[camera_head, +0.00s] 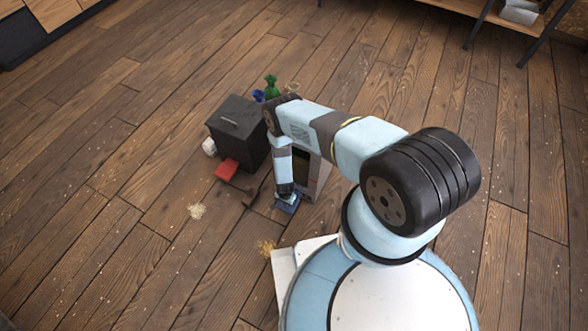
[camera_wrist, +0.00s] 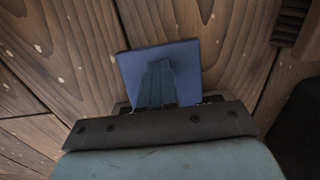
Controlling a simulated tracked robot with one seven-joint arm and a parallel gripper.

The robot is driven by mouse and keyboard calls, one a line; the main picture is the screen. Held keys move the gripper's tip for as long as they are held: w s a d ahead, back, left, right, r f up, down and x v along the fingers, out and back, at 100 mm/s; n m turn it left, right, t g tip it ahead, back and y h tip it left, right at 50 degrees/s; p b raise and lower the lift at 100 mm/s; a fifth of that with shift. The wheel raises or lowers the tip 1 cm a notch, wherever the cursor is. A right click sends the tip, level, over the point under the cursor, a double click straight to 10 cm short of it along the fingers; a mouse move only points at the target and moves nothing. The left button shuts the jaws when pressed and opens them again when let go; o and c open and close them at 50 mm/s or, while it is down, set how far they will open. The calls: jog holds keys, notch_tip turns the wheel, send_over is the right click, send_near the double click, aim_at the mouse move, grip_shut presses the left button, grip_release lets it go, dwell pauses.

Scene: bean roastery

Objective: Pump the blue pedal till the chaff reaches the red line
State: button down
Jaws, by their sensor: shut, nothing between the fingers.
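The blue pedal (camera_head: 291,207) is a small flat plate near the floor, at the foot of a grey machine (camera_head: 318,178). In the wrist view the blue pedal (camera_wrist: 186,62) fills the middle, somewhat tilted. My gripper (camera_head: 285,196) points down over it, and the fingers (camera_wrist: 157,82) are shut and empty. The fingertips overlap the plate in the picture; I cannot tell whether they press on it. My arm hides much of the machine. A dark panel shows on its front, but I cannot make out a chaff level or a red line.
A black bin (camera_head: 238,130) with a red pedal (camera_head: 227,169) stands left of the machine. Green (camera_head: 271,86) and blue (camera_head: 258,96) bags are behind it. The wooden floor at left is mostly clear.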

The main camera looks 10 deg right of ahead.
notch_tip(320, 180, up, 9)
dwell(1.0)
dwell(0.6)
